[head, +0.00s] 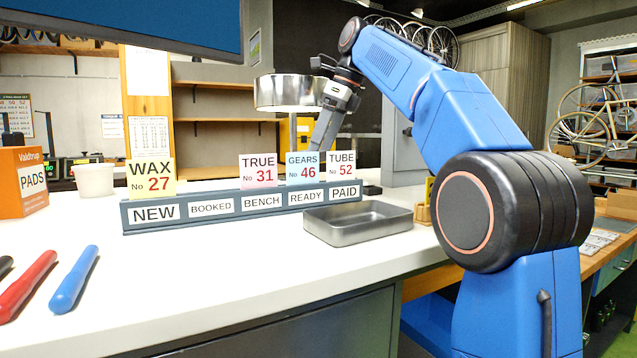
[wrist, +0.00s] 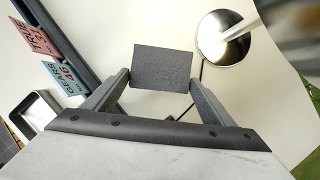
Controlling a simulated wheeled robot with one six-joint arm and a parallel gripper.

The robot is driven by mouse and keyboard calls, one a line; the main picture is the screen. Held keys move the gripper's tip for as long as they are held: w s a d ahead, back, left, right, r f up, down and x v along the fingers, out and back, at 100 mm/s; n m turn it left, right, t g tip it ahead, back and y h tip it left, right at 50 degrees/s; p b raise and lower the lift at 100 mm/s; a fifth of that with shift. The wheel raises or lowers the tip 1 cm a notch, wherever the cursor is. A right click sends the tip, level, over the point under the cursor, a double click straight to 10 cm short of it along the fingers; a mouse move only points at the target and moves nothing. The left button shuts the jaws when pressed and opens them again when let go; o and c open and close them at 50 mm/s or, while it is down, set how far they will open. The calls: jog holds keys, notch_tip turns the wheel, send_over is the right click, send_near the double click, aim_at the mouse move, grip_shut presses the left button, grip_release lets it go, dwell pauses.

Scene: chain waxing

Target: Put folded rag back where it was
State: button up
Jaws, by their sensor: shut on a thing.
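The folded rag (wrist: 163,67) is a flat dark grey rectangle in the wrist view. My gripper (wrist: 159,80) is shut on it, with one finger at each side of its near end. In the head view my gripper (head: 326,130) points down behind the card rail, right of the lamp. Its fingertips and the rag are hidden there by the GEARS and TUBE cards. The white counter shows beneath the rag in the wrist view; I cannot tell whether the rag touches it.
A lamp with a metal shade (head: 290,93) stands close to my gripper; its round base (wrist: 225,40) is right of the rag. The card rail (head: 240,203) and a metal tray (head: 358,222) are in front. An orange box (head: 22,180) and tool handles (head: 72,280) lie left.

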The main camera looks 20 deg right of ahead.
jog(key=shift+f, duration=3.8)
jog(key=o, duration=0.9)
jog(key=shift+f, duration=0.1)
jog(key=v, duration=1.2)
